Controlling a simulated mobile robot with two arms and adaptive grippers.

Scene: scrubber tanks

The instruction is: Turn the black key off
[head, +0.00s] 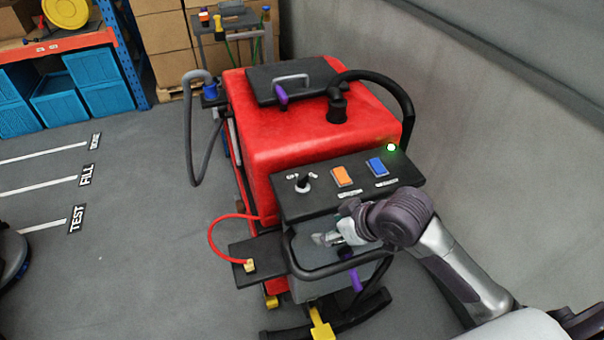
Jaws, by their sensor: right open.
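The black key (303,184) stands on a pale round dial at the left of the dark control panel (297,211), on the rear of the red scrubber (280,118). Small markings beside the dial are too small to read. A green light (391,147) glows at the panel's right corner. My right gripper (324,239) is open and empty, below and slightly right of the key, near the panel's lower edge and apart from the key. My left gripper does not show.
An orange switch (342,176) and a blue switch (377,167) sit right of the key. A black handle bar (292,258) curves below the panel. A red hose (212,233) loops at left. A grey wall (480,110) stands close at right. Open floor (130,260) lies left.

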